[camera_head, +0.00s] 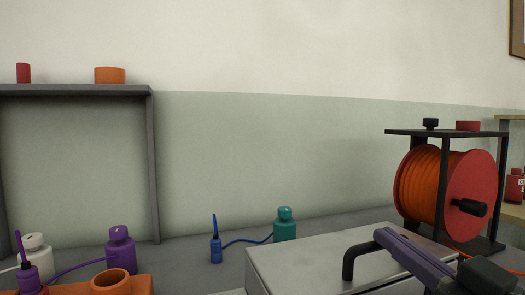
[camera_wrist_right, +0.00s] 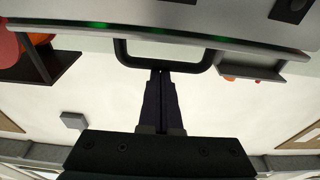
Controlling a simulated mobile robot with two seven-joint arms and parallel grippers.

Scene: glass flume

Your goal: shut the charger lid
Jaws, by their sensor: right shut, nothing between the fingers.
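The charger is a light grey box (camera_head: 335,252) at the bottom, right of centre in the head view; its lower part is cut off by the frame. A black bar handle (camera_head: 352,258) stands on its grey top. The handle shows as a black U in the wrist view (camera_wrist_right: 165,63), beside a grey edge with green lights (camera_wrist_right: 158,32). My right gripper (camera_head: 383,234) is over the box with its purple fingers together and empty. Its fingertips (camera_wrist_right: 161,73) are at the handle's bar; I cannot tell whether they touch. How far the lid stands open is unclear. My left gripper is not in view.
A red cable reel (camera_head: 482,180) in a black frame stands behind my right gripper. A teal bottle (camera_head: 285,226) and a blue bottle (camera_head: 216,249) stand left of the box. A purple bottle (camera_head: 121,247) and an orange holder (camera_head: 130,283) are farther left, near a grey shelf frame (camera_head: 154,170).

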